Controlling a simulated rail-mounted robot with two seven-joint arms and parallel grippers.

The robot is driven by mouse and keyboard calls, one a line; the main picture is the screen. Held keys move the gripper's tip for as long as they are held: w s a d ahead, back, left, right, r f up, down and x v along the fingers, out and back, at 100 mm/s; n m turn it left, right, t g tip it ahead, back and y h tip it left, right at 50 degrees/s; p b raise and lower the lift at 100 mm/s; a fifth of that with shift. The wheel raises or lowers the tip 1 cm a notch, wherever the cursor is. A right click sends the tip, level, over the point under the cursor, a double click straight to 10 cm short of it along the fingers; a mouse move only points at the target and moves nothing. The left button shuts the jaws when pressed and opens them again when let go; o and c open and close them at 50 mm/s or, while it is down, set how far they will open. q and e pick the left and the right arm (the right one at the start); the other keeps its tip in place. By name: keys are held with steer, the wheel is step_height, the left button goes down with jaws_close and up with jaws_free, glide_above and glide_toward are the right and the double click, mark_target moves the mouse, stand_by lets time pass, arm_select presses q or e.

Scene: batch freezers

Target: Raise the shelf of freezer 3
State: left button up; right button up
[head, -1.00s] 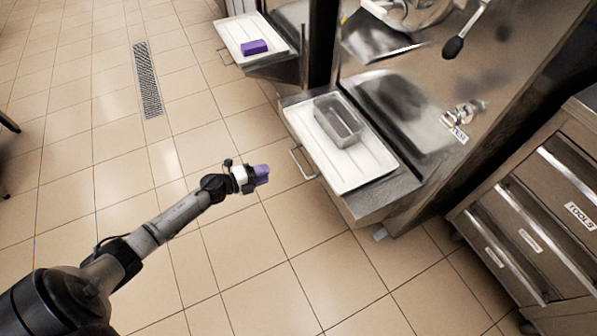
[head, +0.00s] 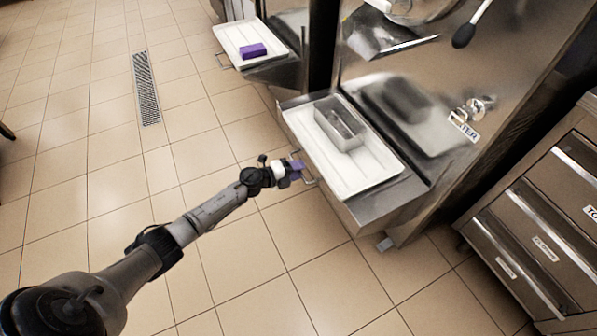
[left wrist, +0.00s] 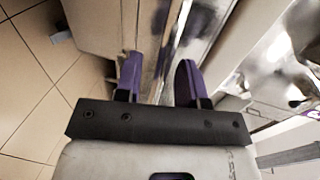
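The nearer freezer's shelf (head: 392,188) sticks out from the steel front and carries a white tray (head: 366,180) with an empty-looking metal pan (head: 340,122) on it. A wire handle (head: 312,181) is on the shelf's left side. My left gripper (head: 298,168) is beside this handle; whether it touches cannot be told. In the left wrist view its two purple fingers (left wrist: 160,80) are apart, with steel edges beyond them and nothing clearly held. No freezer number is readable. My right gripper is out of view.
A farther freezer shelf holds a white tray (head: 231,41) with a purple block (head: 253,50). A steel drawer cabinet (head: 540,235) stands at the right. A black-knobbed lever (head: 463,36) and a tap (head: 477,107) are on the freezer front.

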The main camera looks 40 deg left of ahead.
arm_select(q)
steer(key=shift+w+d, duration=0.1)
steer(key=shift+w, duration=0.2)
jaws_close()
stand_by(0.5)
